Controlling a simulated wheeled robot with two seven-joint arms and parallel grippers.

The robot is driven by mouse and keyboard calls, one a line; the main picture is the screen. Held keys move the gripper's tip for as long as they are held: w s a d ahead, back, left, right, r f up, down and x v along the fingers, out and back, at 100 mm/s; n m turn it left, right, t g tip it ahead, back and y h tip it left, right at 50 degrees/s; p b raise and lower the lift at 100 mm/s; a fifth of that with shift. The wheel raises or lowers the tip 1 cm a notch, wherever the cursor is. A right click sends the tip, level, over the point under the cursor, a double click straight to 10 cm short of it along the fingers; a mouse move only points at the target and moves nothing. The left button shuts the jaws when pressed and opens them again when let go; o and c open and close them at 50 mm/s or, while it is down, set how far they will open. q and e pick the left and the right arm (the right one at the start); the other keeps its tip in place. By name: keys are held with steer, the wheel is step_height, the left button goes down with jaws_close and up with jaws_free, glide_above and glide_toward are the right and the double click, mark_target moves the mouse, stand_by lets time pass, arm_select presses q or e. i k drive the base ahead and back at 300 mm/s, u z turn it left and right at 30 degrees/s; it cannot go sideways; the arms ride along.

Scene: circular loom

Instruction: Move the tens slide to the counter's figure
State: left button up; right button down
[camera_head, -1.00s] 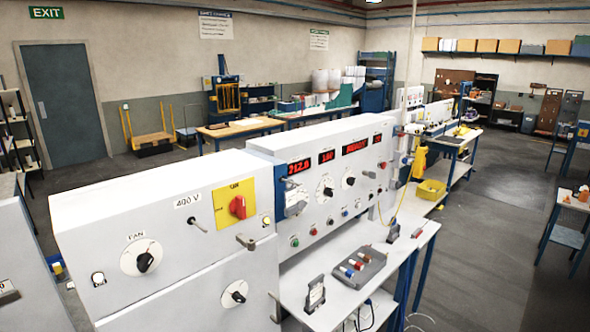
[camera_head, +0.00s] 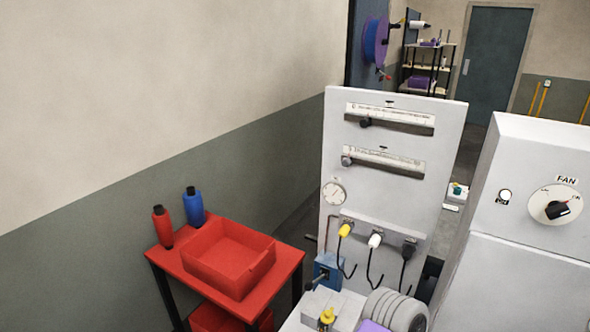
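A light grey upright panel carries two horizontal slide scales. The upper slide scale (camera_head: 390,118) has a dark knob (camera_head: 366,122) near its left end. The lower slide scale (camera_head: 384,162) has a grey knob (camera_head: 347,160) at its left end. The lettering is too small to read, so I cannot tell which one is the tens slide. The counter's figure does not show in this view; no red digit displays are in it. Neither of my grippers is in view.
A round gauge (camera_head: 333,193) and hooks with yellow, white and black tops sit lower on the panel. A red table with a red bin (camera_head: 229,258) and two bottles stands left. A grey cabinet with a FAN dial (camera_head: 555,205) stands right. Grey discs (camera_head: 392,308) lie in front.

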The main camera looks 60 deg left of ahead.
mark_target(347, 161)
steer(key=k, duration=0.3)
steer(key=u, duration=1.5)
steer(key=i, duration=0.65)
